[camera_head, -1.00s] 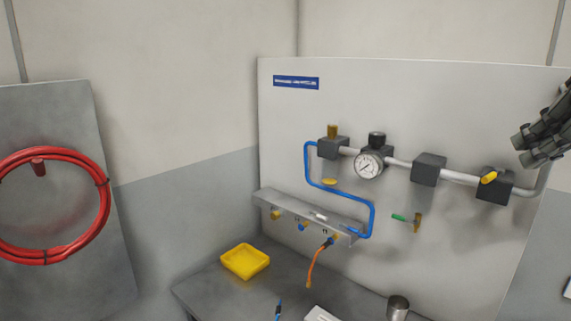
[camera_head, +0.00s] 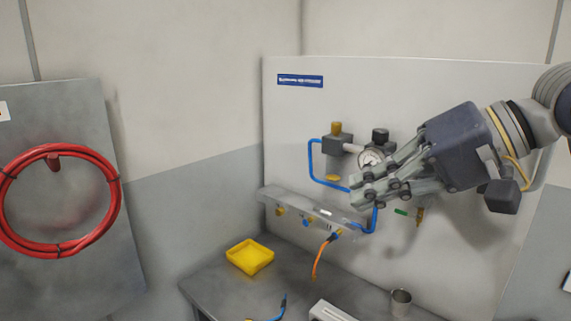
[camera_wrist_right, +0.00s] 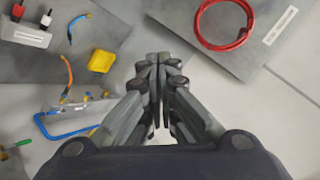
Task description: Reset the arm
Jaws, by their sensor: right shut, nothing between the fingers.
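My right gripper (camera_head: 362,190) reaches in from the right in the head view, in front of the white wall panel (camera_head: 290,115). Its fingers point left, near the blue tube (camera_head: 331,183), and they hide part of the pipe, the gauge and the tube. In the right wrist view the fingers (camera_wrist_right: 158,65) are closed together with nothing between them. I cannot tell from the head view whether the fingers touch the tube. My left gripper is not in view.
A manifold shelf (camera_head: 290,202) with an orange hose (camera_head: 320,260) juts from the panel. Below, the grey bench (camera_head: 215,290) holds a yellow tray (camera_head: 249,257) and a metal cup (camera_head: 400,302). A red hose coil (camera_head: 115,205) hangs at left.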

